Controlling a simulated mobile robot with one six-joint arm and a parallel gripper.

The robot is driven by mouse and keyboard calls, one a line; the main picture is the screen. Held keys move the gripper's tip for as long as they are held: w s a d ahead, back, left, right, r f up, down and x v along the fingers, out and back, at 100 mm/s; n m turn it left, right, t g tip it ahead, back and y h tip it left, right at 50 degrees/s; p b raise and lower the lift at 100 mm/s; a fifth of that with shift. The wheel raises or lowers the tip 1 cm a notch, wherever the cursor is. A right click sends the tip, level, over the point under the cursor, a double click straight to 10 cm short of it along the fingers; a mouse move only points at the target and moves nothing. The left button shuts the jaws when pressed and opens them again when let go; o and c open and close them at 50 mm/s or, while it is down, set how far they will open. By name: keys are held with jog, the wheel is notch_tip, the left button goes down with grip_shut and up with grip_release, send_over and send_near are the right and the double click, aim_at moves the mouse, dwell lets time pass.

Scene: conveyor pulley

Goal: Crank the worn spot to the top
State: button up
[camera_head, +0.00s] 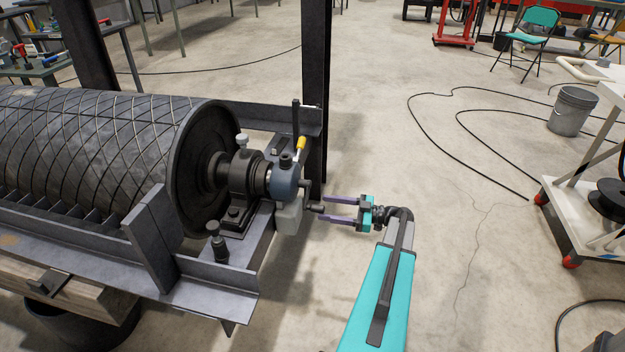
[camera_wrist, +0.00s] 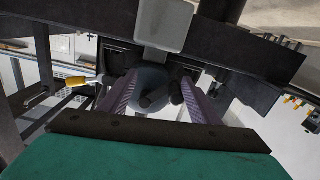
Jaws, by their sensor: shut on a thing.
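The conveyor pulley (camera_head: 85,150) is a large dark drum with diamond-pattern grooves, lying across the left of the head view. I cannot make out a clear worn spot on its visible face. At its right end a shaft runs through a black bearing block (camera_head: 240,185) into a blue-grey gear housing (camera_head: 285,181). A small dark crank handle (camera_head: 315,208) sticks out to the right of the housing. My gripper (camera_head: 325,208) reaches it from the right, purple fingers shut on the handle. In the wrist view the dark handle end (camera_wrist: 150,101) shows between the fingers.
A lever with a yellow grip (camera_head: 301,143) stands up beside the housing. A dark steel post (camera_head: 315,90) rises just behind it. The steel frame (camera_head: 215,275) carries the drum. A white cart (camera_head: 585,215) stands at the right, with open concrete floor between.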

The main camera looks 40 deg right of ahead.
jog(key=shift+s+d+r+b, duration=0.5)
jog(key=shift+s+d, duration=0.2)
jog(key=shift+s, duration=0.2)
jog(key=shift+c, duration=0.4)
jog(key=shift+s+d+f+b, duration=0.1)
jog(key=shift+s+d+b, duration=0.25)
jog(key=shift+s, duration=0.3)
jog(key=shift+s, duration=0.15)
